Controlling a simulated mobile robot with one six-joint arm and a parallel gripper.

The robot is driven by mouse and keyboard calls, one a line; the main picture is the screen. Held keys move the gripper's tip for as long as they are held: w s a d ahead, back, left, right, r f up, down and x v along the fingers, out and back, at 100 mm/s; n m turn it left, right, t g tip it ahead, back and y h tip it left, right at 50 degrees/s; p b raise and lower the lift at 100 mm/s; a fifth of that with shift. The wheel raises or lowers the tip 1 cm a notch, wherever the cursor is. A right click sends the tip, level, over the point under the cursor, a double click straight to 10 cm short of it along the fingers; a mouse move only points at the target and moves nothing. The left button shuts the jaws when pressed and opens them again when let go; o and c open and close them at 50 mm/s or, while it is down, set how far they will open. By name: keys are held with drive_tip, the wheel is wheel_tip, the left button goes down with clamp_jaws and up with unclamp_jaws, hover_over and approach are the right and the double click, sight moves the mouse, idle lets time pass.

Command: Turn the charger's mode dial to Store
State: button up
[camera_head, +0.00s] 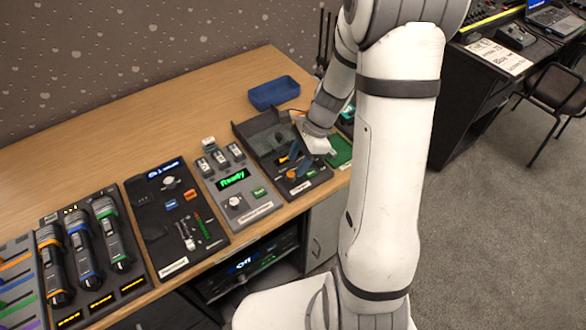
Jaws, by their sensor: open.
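The charger (219,186) appears to be the grey panel with a green "Ready" display (233,180), near the middle of the desk. Several small packs sit along its back. Its dial (235,201) looks like the pale round knob near the front, beside a green button (259,192). The dial's marks and pointer are too small to read. My gripper (294,165) is open, with blue fingers pointing down over the dark panel to the right of the charger. It is apart from the dial. My arm hides part of that dark panel.
The dark panel (258,136) stands close to the charger's right. A black panel with sliders (160,220) stands to its left, then several torch-like handsets (83,255). A blue tray (274,93) lies behind. The desk (150,125) behind the panels is largely clear.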

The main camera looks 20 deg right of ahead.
sight(291, 174)
drive_tip(key=x, duration=0.4)
drive_tip(key=shift+f, duration=0.1)
drive_tip(key=shift+c, duration=0.4)
clamp_jaws()
